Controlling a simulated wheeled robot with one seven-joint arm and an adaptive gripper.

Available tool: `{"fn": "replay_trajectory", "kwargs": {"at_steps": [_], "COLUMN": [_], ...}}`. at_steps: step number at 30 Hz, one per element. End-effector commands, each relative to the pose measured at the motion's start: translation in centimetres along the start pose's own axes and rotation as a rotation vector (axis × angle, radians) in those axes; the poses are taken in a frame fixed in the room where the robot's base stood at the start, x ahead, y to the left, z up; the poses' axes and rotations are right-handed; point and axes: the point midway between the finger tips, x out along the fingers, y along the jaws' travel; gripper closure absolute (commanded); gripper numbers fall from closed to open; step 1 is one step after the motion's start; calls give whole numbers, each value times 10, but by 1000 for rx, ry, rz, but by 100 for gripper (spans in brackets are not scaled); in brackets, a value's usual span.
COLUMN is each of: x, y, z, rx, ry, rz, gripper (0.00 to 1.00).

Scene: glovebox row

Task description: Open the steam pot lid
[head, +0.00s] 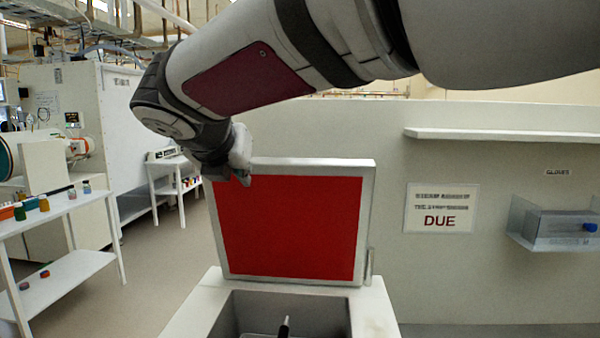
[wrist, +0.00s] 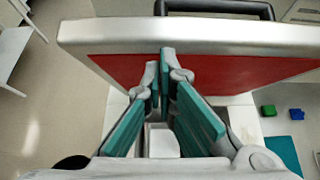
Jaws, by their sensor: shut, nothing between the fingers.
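The steam pot lid (head: 290,228) stands raised, close to upright, behind the pot in the head view. Its inner face is red with a pale grey rim. The pot (head: 190,318) below is a white box with an open grey cavity. My gripper (head: 243,178) is at the lid's upper left corner in the head view. In the wrist view, the lid's rim (wrist: 250,36) crosses the top, with a black handle-like bar beyond it. My teal-padded fingers (wrist: 166,62) are shut and empty, in front of the red face. Whether they touch it, I cannot tell.
A dark-tipped object (head: 284,327) stands in the pot's cavity. A white shelf rack (head: 75,203) with small bottles is at left. A wall shelf (head: 500,135) and a glove box holder (head: 553,226) are at right. Floor between rack and pot is clear.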

Motion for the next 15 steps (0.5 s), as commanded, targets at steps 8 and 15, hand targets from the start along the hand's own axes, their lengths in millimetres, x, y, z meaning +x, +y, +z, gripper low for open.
{"fn": "replay_trajectory", "kwargs": {"at_steps": [8,15], "x": [0,3], "y": [0,1], "z": [0,9], "rx": [0,0], "ry": [0,28], "rz": [0,-3], "gripper": [100,100]}}
